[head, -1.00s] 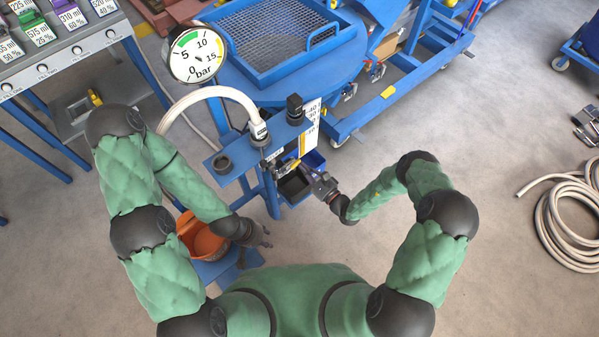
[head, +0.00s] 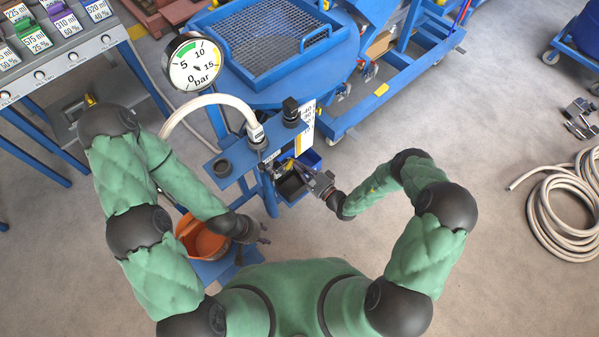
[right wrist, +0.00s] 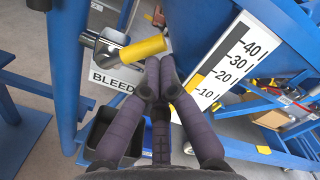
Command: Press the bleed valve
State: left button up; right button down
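The bleed valve (right wrist: 145,50) shows in the right wrist view as a yellow cylindrical handle on a metal body, above a white BLEED label (right wrist: 110,84). My right gripper (right wrist: 158,68) has its dark fingers drawn together, with nothing seen between them. Its tips are just beside and below the free end of the yellow handle; whether they touch I cannot tell. In the head view my right gripper (head: 304,172) reaches to the blue stand from the right. My left gripper (head: 263,232) hangs low beside an orange bucket (head: 205,240), away from the valve; its fingers are too small to read.
A black bin (right wrist: 95,135) sits below the valve. A white level scale (right wrist: 225,65) stands right of it. A pressure gauge (head: 195,62) and pale hose (head: 205,100) rise from the blue stand (head: 215,160). A coiled hose (head: 565,210) lies on open floor at right.

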pick_arm(q)
notch_tip(320, 180, up, 3)
jog(key=p, duration=0.3)
jog(key=shift+r, duration=0.15)
pick_arm(e)
jog(key=r+n, duration=0.1)
jog(key=n, duration=0.1)
jog(key=a+n, duration=0.1)
jog(key=r+n, duration=0.1)
jog(key=n, duration=0.1)
jog(key=shift+s+a+r+n, duration=0.3)
jog(key=shift+r, duration=0.05)
pick_arm(q)
jog(key=shift+r+p, duration=0.25)
jog(key=shift+p, duration=0.05)
pick_arm(e)
jog(key=shift+s+a+r, duration=0.1)
jog(key=shift+a+r, duration=0.05)
dwell(1.3)
pick_arm(q)
jog(key=shift+s+a+f, duration=0.1)
jog(key=shift+s+a, duration=0.2)
jog(key=shift+s, duration=0.35)
pick_arm(e)
jog(key=s+d+f, duration=0.1)
jog(key=s+d, duration=0.6)
jog(key=d, duration=0.3)
jog(key=shift+f, duration=0.25)
